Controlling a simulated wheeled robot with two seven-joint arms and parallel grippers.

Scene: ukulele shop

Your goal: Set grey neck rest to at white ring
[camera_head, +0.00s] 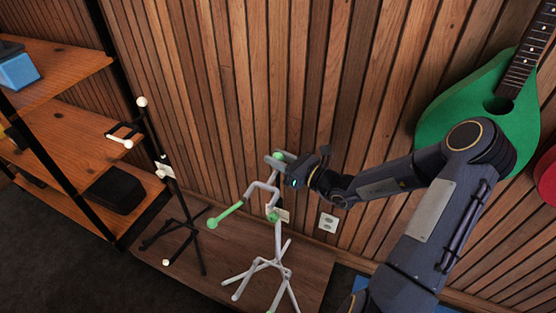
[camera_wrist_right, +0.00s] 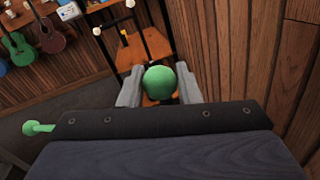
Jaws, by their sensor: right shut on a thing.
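The grey stand (camera_head: 262,264) stands on a low wooden platform, with its legs splayed. Its grey neck rest (camera_head: 263,186) is at the top and has green tips. My right gripper (camera_head: 287,173) is at the top of the stand, beside the upper green tip (camera_head: 278,155). In the right wrist view a green ball (camera_wrist_right: 160,82) sits between the two fingers (camera_wrist_right: 160,88), which are shut on it. A green-tipped arm (camera_wrist_right: 38,128) shows at the left there. I cannot make out a white ring on the stand. My left gripper is not in view.
A black stand (camera_head: 187,215) with white tips stands left of the grey one. Wooden shelves (camera_head: 65,110) are at the far left. A slatted wooden wall (camera_head: 250,70) with an outlet (camera_head: 328,222) is behind. A green instrument (camera_head: 485,105) hangs at right.

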